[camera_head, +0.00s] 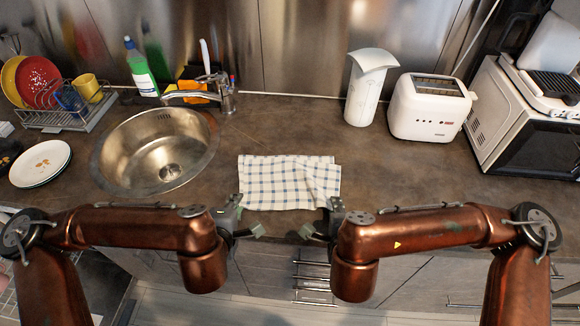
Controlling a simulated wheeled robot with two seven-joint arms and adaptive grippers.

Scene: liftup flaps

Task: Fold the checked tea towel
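The white tea towel with blue checks (288,180) lies on the brown counter just right of the sink. It looks roughly rectangular, with uneven layers and creases along its right side. My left gripper (248,215) is at the towel's near left corner, its fingers spread apart with nothing visible between them. My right gripper (320,216) is at the towel's near right corner, its fingers also spread and empty. Whether either gripper touches the cloth cannot be told from this view.
A steel sink (112,165) with a faucet (222,95) is left of the towel. A white pitcher (366,92), a toaster (430,108) and a microwave (500,120) stand at right. A dish rack (62,118) and plates (40,164) are at left. Counter right of the towel is clear.

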